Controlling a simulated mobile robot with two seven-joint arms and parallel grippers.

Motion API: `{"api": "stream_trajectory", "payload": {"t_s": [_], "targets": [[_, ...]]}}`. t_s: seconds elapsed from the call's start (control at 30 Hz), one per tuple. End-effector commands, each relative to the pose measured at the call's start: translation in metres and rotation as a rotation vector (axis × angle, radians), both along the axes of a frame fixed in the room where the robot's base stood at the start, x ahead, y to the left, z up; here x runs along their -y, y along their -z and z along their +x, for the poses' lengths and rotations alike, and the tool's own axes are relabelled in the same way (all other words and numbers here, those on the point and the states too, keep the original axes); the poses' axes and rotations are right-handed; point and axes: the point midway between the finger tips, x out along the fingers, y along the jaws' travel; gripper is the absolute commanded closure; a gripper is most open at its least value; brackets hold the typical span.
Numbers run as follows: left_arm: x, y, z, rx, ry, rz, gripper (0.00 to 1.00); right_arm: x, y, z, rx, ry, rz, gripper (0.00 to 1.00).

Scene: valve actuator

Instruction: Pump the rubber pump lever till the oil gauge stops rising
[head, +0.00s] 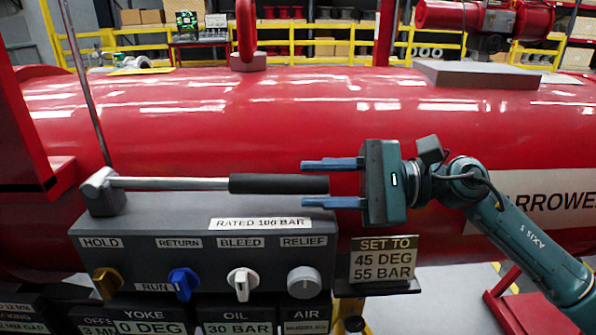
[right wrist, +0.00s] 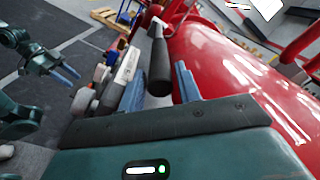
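The pump lever is a metal rod with a black rubber grip (head: 280,184), lying nearly level from its pivot block at the left of the grey control box. My right gripper (head: 318,183) is open at the grip's free end, one blue finger above it and one below in the head view. In the right wrist view the grip (right wrist: 160,66) shows between the fingers, with no clear contact. The oil gauge (head: 235,328) reads 30 BAR. My left gripper (right wrist: 66,75) shows only in the right wrist view, far from the lever; its opening is too small to judge.
Below the lever are the yellow hold knob (head: 108,281), blue return knob (head: 183,283), white bleed knob (head: 241,282) and grey relief knob (head: 304,282). The large red cylinder (head: 400,110) stands close behind.

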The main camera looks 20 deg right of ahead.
Motion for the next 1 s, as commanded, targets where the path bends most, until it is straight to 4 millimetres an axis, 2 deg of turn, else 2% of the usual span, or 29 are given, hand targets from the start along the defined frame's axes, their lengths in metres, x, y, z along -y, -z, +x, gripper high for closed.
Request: {"api": "stream_trajectory", "payload": {"t_s": [0.1,0.23,0.6,1.0], "targets": [[0.002,-0.002,0.001,-0.016,0.004,-0.003,0.54,-0.016,-0.003,0.005,0.002,-0.002,0.002,0.66],[0.003,0.001,0.002,-0.034,0.007,-0.004,0.54,-0.027,-0.002,0.008,0.001,-0.001,0.000,0.66],[0.006,0.004,0.002,-0.044,0.012,-0.008,0.54,-0.032,0.000,0.010,0.001,0.000,0.000,0.66],[0.006,0.004,0.003,-0.042,0.012,-0.007,0.54,-0.031,0.000,0.010,0.000,0.000,0.000,0.98]]}}
